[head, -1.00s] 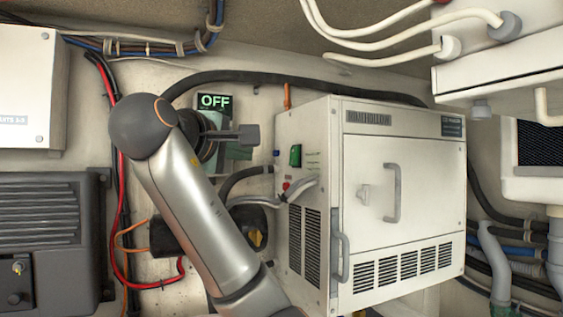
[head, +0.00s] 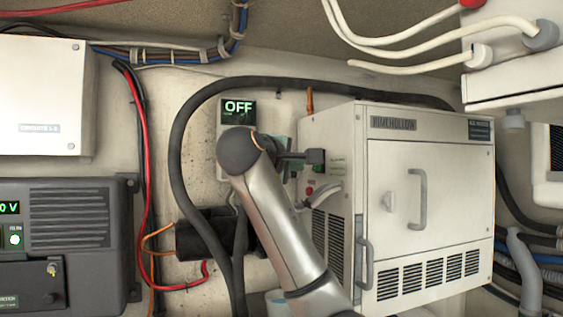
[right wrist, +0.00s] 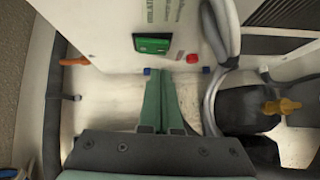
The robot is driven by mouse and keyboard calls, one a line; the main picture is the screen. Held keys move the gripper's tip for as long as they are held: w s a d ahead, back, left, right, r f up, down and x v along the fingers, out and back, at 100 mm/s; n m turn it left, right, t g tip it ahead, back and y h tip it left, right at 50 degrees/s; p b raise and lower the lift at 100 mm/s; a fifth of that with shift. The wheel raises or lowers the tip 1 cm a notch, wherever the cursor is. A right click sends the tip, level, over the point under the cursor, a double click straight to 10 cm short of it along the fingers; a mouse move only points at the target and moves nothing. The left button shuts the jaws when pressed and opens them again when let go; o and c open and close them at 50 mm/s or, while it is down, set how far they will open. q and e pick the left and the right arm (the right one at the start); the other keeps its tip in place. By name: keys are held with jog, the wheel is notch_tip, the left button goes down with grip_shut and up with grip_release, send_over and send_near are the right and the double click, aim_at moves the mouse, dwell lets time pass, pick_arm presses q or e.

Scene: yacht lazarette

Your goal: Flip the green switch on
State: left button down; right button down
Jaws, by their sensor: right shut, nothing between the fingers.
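In the head view the fingertips of my right gripper (head: 314,156) largely cover the switch. My right gripper is shut and empty. In the right wrist view its fingers (right wrist: 165,103) point at the cabinet wall just below the switch; I cannot tell whether they touch it. A small display (head: 238,107) on the back wall reads OFF in green. My left gripper is out of view.
A grey cable (head: 331,196) loops from the cabinet side near the red button. A thick black hose (head: 178,150) arches over the back wall. A grey vented unit (head: 70,225) and a white box (head: 45,95) stand at left.

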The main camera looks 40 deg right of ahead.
aim_at(314, 167)
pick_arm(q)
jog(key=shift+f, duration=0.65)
pick_arm(e)
jog(key=shift+s+d+f, duration=0.1)
jog(key=shift+s+d, duration=0.15)
jog(key=shift+d, duration=0.35)
jog(key=shift+s+d+f, duration=0.1)
jog(key=shift+s+d, duration=0.1)
jog(key=shift+d, duration=0.35)
pick_arm(q)
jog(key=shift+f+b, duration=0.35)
jog(key=shift+b, duration=0.3)
pick_arm(e)
jog(key=shift+d+f+h, duration=0.1)
jog(key=shift+d+h, duration=0.15)
jog(key=shift+h, duration=0.05)
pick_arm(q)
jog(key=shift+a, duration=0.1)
